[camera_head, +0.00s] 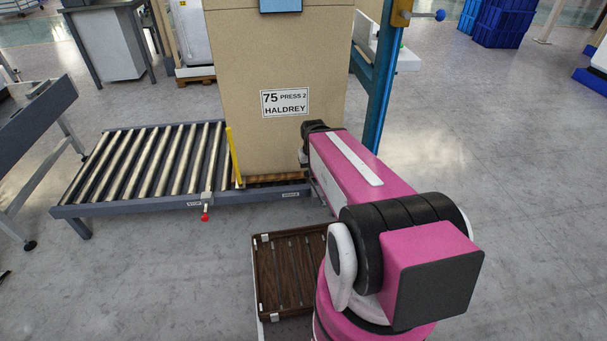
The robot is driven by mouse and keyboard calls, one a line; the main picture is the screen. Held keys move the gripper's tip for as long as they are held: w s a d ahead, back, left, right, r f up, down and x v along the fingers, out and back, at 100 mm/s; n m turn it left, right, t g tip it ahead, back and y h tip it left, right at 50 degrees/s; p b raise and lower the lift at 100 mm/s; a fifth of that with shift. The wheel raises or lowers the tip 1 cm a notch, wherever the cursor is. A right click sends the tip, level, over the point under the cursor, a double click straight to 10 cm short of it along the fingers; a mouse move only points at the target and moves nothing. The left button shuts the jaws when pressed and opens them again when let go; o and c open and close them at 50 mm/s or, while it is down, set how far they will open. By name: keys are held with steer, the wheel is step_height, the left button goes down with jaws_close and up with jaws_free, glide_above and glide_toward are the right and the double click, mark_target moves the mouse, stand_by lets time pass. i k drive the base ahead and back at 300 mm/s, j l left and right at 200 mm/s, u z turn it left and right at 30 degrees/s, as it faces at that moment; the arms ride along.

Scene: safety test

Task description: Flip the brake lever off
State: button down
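A lever with a red knob (205,217) hangs from the front rail of the roller conveyor (130,205), pointing down. A small label sits on the rail to its left and another farther right; I cannot read either surely. A second lever with a blue knob (440,15) sticks out to the right from a yellow bracket on the blue post (382,85). I cannot tell which lever is the brake. My pink arm reaches forward to the right of the red-knob lever, apart from it.
A tall cardboard box (245,60) labelled "75 PRESS 2 HALDREY" stands at the conveyor's right end, beside an upright yellow bar (233,157). A dark brown slatted tray (262,285) lies next to my arm. Floor in front of the conveyor and at right is clear.

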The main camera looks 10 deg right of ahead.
mark_target(306, 176)
steer(key=j+z, duration=0.5)
steer(key=j, duration=0.95)
steer(key=k+j+z, duration=0.15)
steer(key=j, duration=0.3)
steer(key=j+z, duration=0.15)
steer(key=j, duration=0.3)
steer(key=k, duration=0.05)
